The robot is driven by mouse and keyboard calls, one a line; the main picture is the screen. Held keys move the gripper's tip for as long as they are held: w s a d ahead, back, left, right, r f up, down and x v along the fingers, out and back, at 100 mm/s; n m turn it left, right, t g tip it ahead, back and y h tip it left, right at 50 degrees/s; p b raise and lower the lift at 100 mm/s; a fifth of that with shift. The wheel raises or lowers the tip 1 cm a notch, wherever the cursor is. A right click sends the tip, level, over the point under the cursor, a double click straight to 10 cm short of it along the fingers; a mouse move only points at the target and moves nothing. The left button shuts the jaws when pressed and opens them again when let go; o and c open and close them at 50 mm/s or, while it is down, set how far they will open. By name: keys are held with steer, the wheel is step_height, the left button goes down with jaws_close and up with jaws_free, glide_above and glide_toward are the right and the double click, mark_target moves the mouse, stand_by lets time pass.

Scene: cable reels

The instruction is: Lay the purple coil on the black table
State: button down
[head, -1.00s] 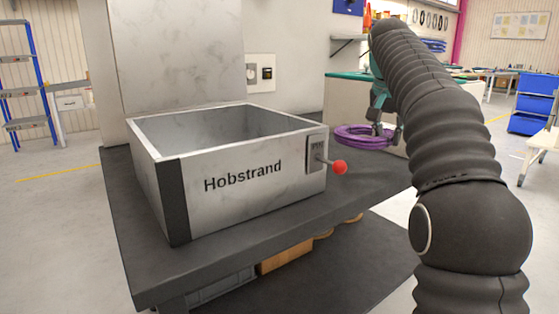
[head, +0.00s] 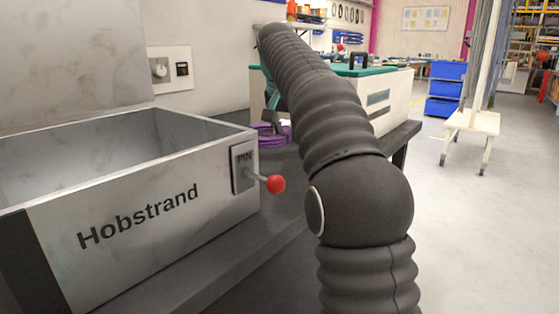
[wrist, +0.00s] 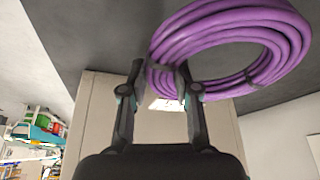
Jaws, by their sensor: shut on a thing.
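The purple coil (head: 268,137) shows left of my arm in the head view, partly hidden by it. In the wrist view the coil (wrist: 283,48) is a thick ring of several strands bound with dark ties. My gripper (wrist: 162,78) is shut on one side of the ring, one finger outside it and one through its hole. In the head view my gripper (head: 280,121) is mostly hidden by my arm. The black table (head: 238,247) lies below, its top dark grey. I cannot tell whether the coil touches it.
A grey metal box marked Hobstrand (head: 135,220) stands on the table at left, a red-knobbed lever (head: 274,184) sticking out on its right. A white case with a teal lid (head: 390,97) is behind my arm. Blue bins (head: 443,90) and open floor lie at right.

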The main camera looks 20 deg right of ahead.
mark_target(289, 164)
steer(key=shift+d+f+b, duration=0.1)
steer(key=shift+f+b, duration=0.85)
steer(key=shift+f, duration=2.1)
steer(key=c, duration=0.8)
jaws_free()
steer(key=shift+f, duration=0.15)
steer(key=shift+c, duration=0.2)
steer(key=p+v, duration=0.3)
steer(key=v, duration=0.9)
